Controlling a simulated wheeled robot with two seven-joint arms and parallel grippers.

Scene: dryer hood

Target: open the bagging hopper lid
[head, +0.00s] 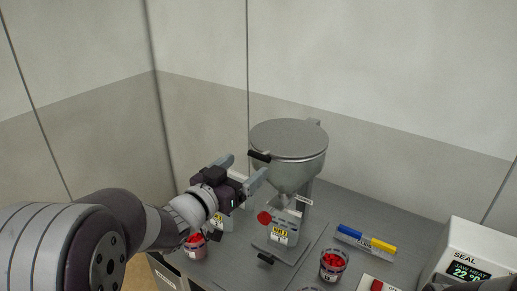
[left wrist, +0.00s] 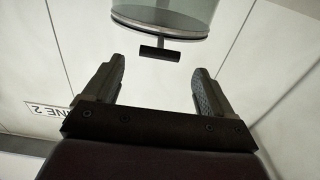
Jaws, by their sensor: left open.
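The bagging hopper (head: 292,172) is a grey metal funnel on a stand, with its flat round lid (head: 288,134) down on top. A black handle (head: 260,156) sticks out from the lid's front left edge. In the left wrist view the handle (left wrist: 160,53) shows ahead of the fingers, below the hopper's rim (left wrist: 165,22). My left gripper (head: 244,170) is open and empty, just left of and below the handle, apart from it. Its two fingers (left wrist: 158,85) frame the handle with a gap ahead. My right gripper cannot be made out.
Red-filled cups stand at the front left (head: 194,246) and front right (head: 333,264) of the grey table. A holder with blue and yellow pieces (head: 365,240) lies right of the hopper. A white sealer box (head: 480,250) stands at the right edge. Walls close in behind.

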